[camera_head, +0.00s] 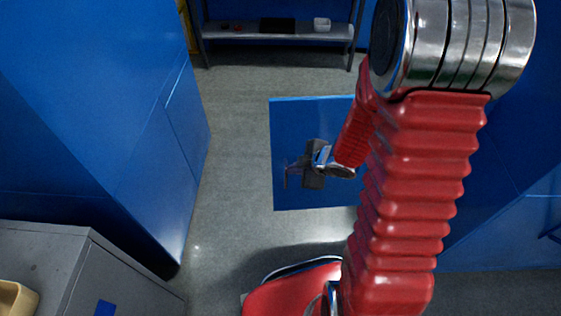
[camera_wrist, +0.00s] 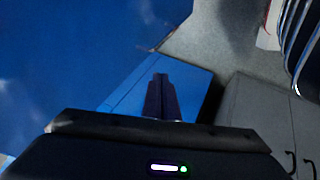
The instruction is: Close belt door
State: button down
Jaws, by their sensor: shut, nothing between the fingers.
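The belt door looks to be the flat blue panel (camera_head: 308,118) in the middle of the head view, standing out over the floor from the blue machine on the right. My red arm hides its right side and any hinge. My gripper (camera_head: 286,173) shows against the panel, near its left edge; I cannot tell whether it touches. In the wrist view my gripper's dark fingers (camera_wrist: 160,98) are together, with nothing between them. A large blue surface (camera_wrist: 70,60) fills the left of that view, probably the door.
A tall blue cabinet (camera_head: 150,110) stands at the left, with a grey cabinet (camera_head: 60,265) at the front left. A shelf (camera_head: 275,32) with small items stands at the back. Grey floor (camera_head: 235,150) is clear between the left cabinet and the panel.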

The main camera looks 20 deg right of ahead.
jog(key=shift+w+f, duration=0.1)
send_near(273, 164)
jog(key=shift+s+a+f, duration=0.65)
jog(key=shift+s, duration=0.85)
jog(key=shift+w+d+f, duration=0.1)
jog(key=shift+w+f, duration=0.2)
jog(key=shift+w, duration=0.55)
jog(key=shift+w+f, duration=0.3)
jog(key=shift+w, duration=0.55)
jog(key=shift+w+d+f, duration=0.1)
jog(key=shift+w+f, duration=0.25)
jog(key=shift+w, duration=0.55)
jog(key=shift+a, duration=0.1)
